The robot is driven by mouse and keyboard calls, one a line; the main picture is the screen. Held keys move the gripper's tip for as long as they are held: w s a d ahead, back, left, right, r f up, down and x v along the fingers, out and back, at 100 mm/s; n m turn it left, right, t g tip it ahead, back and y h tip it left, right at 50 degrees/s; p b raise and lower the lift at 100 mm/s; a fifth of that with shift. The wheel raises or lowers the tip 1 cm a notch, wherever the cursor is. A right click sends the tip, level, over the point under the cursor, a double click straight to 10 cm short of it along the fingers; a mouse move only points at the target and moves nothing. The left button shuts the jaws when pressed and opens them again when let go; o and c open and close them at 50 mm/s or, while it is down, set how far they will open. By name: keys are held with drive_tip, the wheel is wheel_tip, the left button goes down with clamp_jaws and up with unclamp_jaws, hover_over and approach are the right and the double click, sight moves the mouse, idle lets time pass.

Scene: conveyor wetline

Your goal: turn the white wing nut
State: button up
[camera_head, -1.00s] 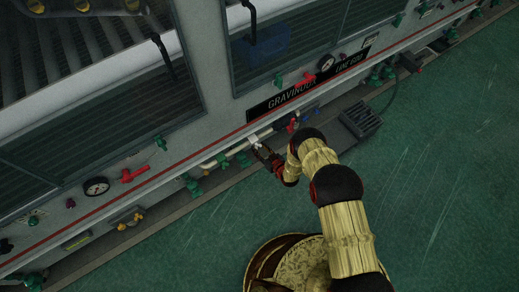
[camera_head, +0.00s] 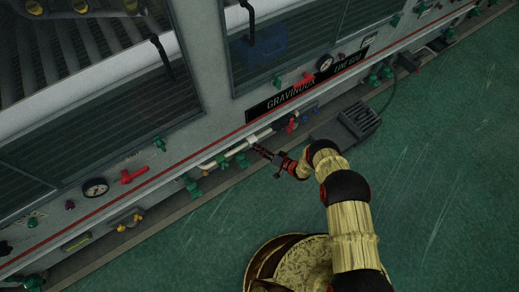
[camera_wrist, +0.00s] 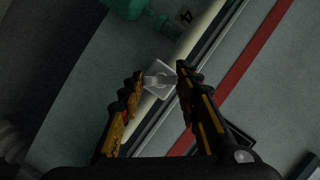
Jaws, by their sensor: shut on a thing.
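The white wing nut (camera_wrist: 157,77) sits on a square white block on a pale pipe in the wrist view. It shows as a small white spot in the head view (camera_head: 252,139), partly hidden by my gripper. My gripper (camera_head: 257,148) reaches it from the lower right. In the wrist view my gripper (camera_wrist: 159,77) has a finger on each side of the wing nut and is shut on it. The wing nut's far side is not clear.
A green valve (camera_head: 243,159) sits left of the wing nut on the pipe. Blue and red fittings (camera_head: 292,124) lie close on the right. A dark grated box (camera_head: 359,119) stands on the green floor (camera_head: 440,190), which is open to the right.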

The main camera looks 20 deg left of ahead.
drive_tip(key=shift+m+y, duration=0.3)
drive_tip(key=shift+m, duration=0.2)
drive_tip(key=shift+w, duration=0.1)
drive_tip(key=o, duration=1.1)
drive_tip(key=shift+o, duration=0.5)
drive_tip(key=shift+d, duration=0.1)
drive_tip(key=v, duration=1.2)
